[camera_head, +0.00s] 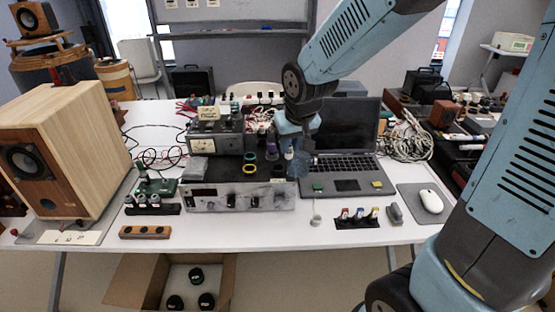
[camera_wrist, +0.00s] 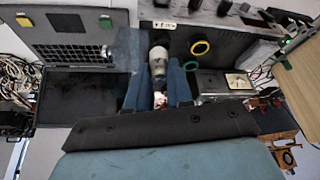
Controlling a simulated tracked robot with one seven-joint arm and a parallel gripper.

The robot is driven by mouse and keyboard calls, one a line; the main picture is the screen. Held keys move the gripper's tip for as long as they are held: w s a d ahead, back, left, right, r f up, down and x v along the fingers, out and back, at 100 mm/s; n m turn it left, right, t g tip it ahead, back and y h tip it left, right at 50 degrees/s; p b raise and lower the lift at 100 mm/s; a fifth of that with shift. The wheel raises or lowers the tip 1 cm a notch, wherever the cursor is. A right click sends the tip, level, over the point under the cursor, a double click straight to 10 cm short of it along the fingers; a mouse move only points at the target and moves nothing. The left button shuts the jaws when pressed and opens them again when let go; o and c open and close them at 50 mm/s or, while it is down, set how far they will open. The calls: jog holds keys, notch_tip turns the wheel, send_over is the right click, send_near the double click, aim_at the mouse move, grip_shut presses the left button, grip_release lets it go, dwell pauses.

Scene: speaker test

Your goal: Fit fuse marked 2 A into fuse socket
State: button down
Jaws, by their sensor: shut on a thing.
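My gripper (camera_head: 297,160) is over the right end of the grey device with the knobbed front panel (camera_head: 240,198), next to the laptop. In the wrist view its two blue fingers (camera_wrist: 159,88) are shut on a pale cylindrical thing (camera_wrist: 158,62). No marking can be read on it, so I cannot tell if it is the 2 A fuse. A small black rack (camera_head: 357,224) with red, blue and yellow marked pieces, possibly fuses, stands at the table's front. I cannot make out the fuse socket.
The laptop (camera_head: 345,165) stands open close to the right of my gripper. Green and yellow rings (camera_head: 250,169) lie on the device. A wooden speaker (camera_head: 60,140) is at left, a mouse (camera_head: 430,201) at right. An open carton (camera_head: 140,280) is under the table.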

jog(key=w+f, duration=0.2)
jog(key=w+a+f, duration=0.1)
jog(key=w+f, duration=0.1)
jog(key=w+a+f, duration=0.1)
jog(key=w+f, duration=0.1)
jog(key=shift+w, duration=0.35)
jog(key=shift+w+a+f, duration=0.1)
jog(key=shift+w+f, duration=0.45)
jog(key=shift+f, duration=0.1)
jog(key=shift+w+f, duration=0.15)
jog(key=shift+f, duration=1.5)
jog(key=shift+a+f, duration=0.1)
jog(key=shift+f, duration=0.15)
jog(key=c, duration=1.3)
grip_release()
jog(key=shift+r, duration=0.4)
jog(key=v, duration=1.2)
